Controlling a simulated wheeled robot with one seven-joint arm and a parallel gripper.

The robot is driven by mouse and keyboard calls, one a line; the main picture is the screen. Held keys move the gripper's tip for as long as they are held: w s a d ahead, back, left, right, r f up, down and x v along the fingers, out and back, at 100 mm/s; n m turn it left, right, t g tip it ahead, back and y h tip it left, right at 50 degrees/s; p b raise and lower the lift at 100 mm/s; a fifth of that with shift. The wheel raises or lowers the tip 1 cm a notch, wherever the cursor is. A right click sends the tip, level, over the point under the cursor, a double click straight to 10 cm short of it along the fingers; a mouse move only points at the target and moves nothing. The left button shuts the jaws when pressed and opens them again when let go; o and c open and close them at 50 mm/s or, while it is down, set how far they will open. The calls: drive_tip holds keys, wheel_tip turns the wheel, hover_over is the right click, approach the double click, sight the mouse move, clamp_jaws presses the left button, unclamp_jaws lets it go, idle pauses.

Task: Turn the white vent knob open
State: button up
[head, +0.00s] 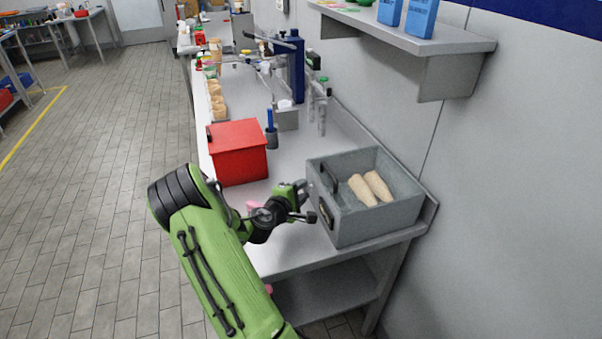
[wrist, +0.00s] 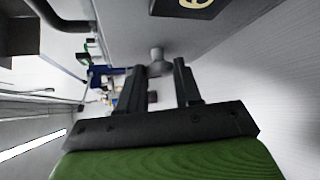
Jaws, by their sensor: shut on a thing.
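The pale vent knob (wrist: 158,62) is a short, round, whitish-grey stub on the side of the grey box (head: 395,212). In the wrist view it sits between the fingertips of my gripper (wrist: 158,78). My gripper is shut on the knob, with one dark finger on each side. In the head view my gripper (head: 305,203) is at the box's left side, and the knob is largely hidden there. A dark plate with a cream ring mark (wrist: 190,4) is on the box near the knob.
The open box holds two tan cones (head: 362,190) and stands at the bench's near end by the wall. A red box (head: 238,155) and a blue-handled item in a cup (head: 271,135) stand farther back. A shelf (head: 400,32) overhangs on the right.

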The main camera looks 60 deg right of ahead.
drive_tip(key=n+y+p, duration=0.1)
drive_tip(key=p, duration=0.3)
drive_tip(key=r+g+y+p, duration=0.1)
drive_tip(key=p, duration=0.3)
drive_tip(key=shift+w+d+r+n+y, duration=0.1)
drive_tip(key=shift+r+n+y, duration=0.1)
drive_tip(key=shift+n+y, duration=0.15)
drive_tip(key=p, duration=0.2)
drive_tip(key=n+g+y+p, duration=0.1)
drive_tip(key=shift+w+d+n+y+p, duration=0.1)
drive_tip(key=shift+w+n+y+p, duration=0.05)
drive_tip(key=shift+n+y+p, duration=0.15)
drive_tip(key=shift+w+d+f+n+g+y+p, duration=0.1)
drive_tip(key=shift+w+d+n+g+y+p, duration=0.1)
drive_tip(key=shift+n+g+y+p, duration=0.7)
drive_tip(key=shift+w+d+f+n+g+y, duration=0.1)
drive_tip(key=shift+n+g+y, duration=0.2)
drive_tip(key=shift+g+y, duration=0.25)
drive_tip(key=shift+d+n+g+y, duration=0.1)
drive_tip(key=shift+n+g+y, duration=0.15)
drive_tip(key=shift+g+y, duration=0.3)
drive_tip(key=o, duration=1)
drive_tip(key=shift+o, duration=0.2)
